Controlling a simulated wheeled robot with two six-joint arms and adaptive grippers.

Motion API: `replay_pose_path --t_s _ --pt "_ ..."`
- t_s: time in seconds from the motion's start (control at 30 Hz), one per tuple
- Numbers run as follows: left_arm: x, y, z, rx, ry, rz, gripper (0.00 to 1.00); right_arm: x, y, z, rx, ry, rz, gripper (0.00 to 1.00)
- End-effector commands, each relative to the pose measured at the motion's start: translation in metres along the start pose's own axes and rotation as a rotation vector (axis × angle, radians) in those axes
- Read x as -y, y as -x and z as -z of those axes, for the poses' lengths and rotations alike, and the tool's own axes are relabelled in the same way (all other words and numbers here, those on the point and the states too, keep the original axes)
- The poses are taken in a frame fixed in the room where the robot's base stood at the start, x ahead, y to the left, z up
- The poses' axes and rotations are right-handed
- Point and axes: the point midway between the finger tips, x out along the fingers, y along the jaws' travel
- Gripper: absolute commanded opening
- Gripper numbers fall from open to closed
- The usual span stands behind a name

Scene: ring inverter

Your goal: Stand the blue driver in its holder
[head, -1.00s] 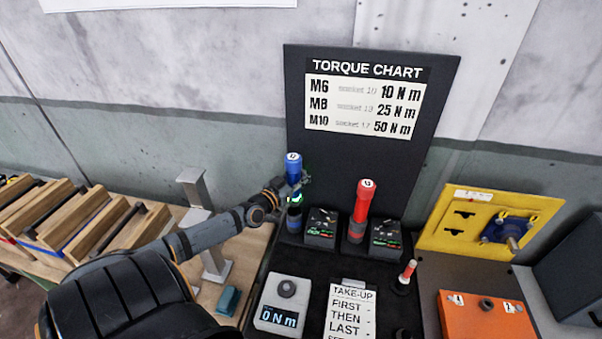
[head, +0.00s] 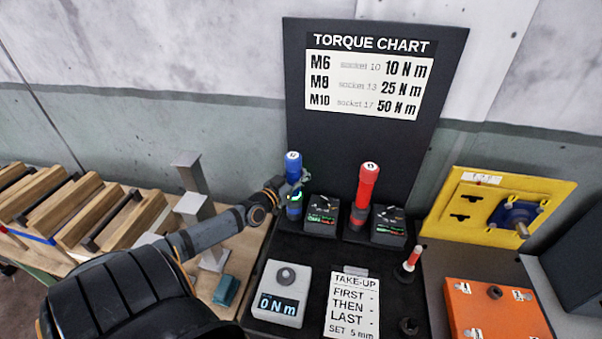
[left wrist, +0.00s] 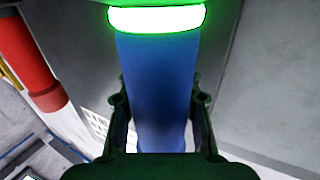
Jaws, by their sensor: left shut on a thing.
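The blue driver (head: 293,170) stands upright at the back of the black bench mat, left of the red driver (head: 367,185). My left gripper (head: 297,190) is shut on its shaft from the left side. In the left wrist view the blue driver (left wrist: 155,90) runs between my two fingers, with a glowing green ring at the top of the picture. The driver's lower end is at the dark holder (head: 291,226), partly behind my gripper. I cannot tell whether it is fully seated. My right gripper is not in view.
Black boxes with small displays (head: 321,215) stand right beside the drivers. The torque chart board (head: 365,120) rises behind. A grey meter reading 0 N m (head: 277,293) and a take-up card (head: 352,306) lie in front. A grey metal stand (head: 196,205) is at left.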

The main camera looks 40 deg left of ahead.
Motion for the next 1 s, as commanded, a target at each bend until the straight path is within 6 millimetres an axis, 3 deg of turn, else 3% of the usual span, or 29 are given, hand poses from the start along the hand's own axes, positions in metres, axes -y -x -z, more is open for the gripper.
replay_pose_path --t_s 0.43,0.47,0.7,1.0 --pt "-0.0004 -0.0006 -0.0020 -0.004 -0.001 -0.001 0.00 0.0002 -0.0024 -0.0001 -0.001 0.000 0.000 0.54" --pt "-0.0004 -0.0005 -0.0016 -0.004 0.000 -0.001 0.27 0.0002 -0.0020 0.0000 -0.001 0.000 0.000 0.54" --pt "-0.0002 -0.0002 -0.0026 -0.002 0.000 0.000 0.60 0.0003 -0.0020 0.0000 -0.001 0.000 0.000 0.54" --pt "0.0003 0.0012 -0.0053 0.004 0.000 0.000 0.60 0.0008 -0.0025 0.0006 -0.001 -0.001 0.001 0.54"
